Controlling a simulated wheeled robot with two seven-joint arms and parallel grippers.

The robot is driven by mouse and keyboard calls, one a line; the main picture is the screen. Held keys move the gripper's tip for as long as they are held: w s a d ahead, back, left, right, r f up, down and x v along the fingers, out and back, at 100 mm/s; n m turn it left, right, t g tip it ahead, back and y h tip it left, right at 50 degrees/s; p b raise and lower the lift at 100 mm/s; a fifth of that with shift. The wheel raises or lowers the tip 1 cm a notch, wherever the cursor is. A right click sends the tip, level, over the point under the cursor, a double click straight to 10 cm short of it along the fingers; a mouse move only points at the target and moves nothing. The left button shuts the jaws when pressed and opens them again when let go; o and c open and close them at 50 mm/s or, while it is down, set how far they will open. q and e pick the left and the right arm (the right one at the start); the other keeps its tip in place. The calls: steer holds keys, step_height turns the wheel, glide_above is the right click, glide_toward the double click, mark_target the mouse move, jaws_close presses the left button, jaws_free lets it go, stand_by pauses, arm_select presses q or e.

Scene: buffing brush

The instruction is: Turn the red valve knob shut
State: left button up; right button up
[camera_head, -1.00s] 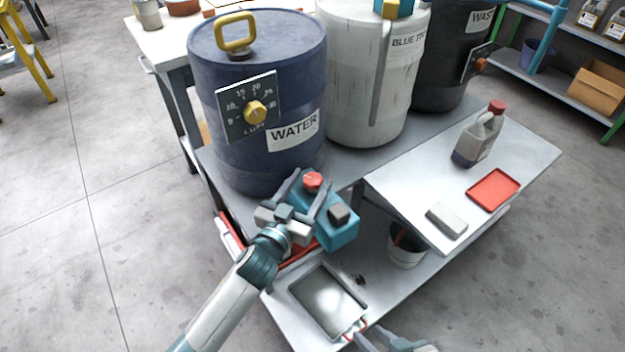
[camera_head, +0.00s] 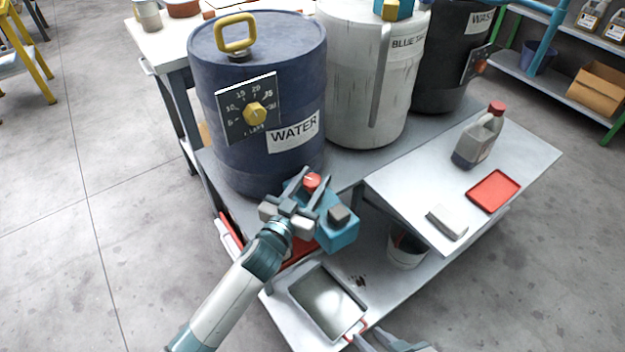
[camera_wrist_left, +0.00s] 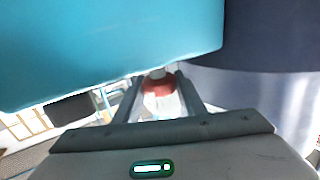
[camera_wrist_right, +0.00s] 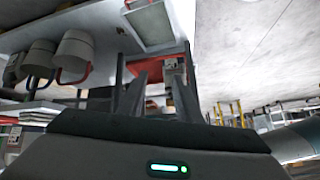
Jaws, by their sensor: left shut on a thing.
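The red valve knob (camera_head: 312,182) sits at the far end of a teal block (camera_head: 341,238) in front of the blue WATER barrel. My left gripper (camera_head: 311,189) has its fingers on either side of the knob and is shut on it. The left wrist view shows the red knob (camera_wrist_left: 158,87) between the two fingertips, beneath the teal body. The fingers partly hide the knob. My right gripper (camera_head: 375,341) is at the bottom edge of the head view, partly cut off. In the right wrist view its fingers (camera_wrist_right: 160,80) stand apart with nothing between them.
The blue WATER barrel (camera_head: 255,165) and a white barrel (camera_head: 345,110) stand close behind. A side shelf on the right holds a jug (camera_head: 478,140), a red tray (camera_head: 503,181) and a grey block (camera_head: 447,222).

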arm_select(q)
steer(key=shift+a+r+m+g+h+p, duration=0.1)
steer(key=shift+m+g+h+p, duration=0.55)
steer(key=shift+h+p, duration=0.25)
steer(key=shift+a+r+m+g+h+p, duration=0.1)
steer(key=shift+m+g+h+p, duration=0.45)
steer(key=shift+m+h+p, duration=0.3)
steer(key=shift+w+d+f+m+g+h+p, duration=0.1)
steer(key=shift+m+g+h+p, duration=0.2)
steer(key=shift+m+g+h, duration=1)
steer(key=shift+g+h, duration=0.25)
steer(key=shift+g, duration=0.05)
arm_select(e)
steer(key=s+d+f+g+h, duration=0.1)
steer(key=s+d+g+h, duration=0.1)
steer(key=d, duration=0.3)
steer(key=shift+s+d+f+g, duration=0.2)
steer(key=shift+s+g, duration=0.4)
arm_select(q)
steer(key=shift+g, duration=0.3)
steer(key=o, duration=1)
steer(key=shift+o, duration=0.2)
steer(key=shift+f, duration=0.1)
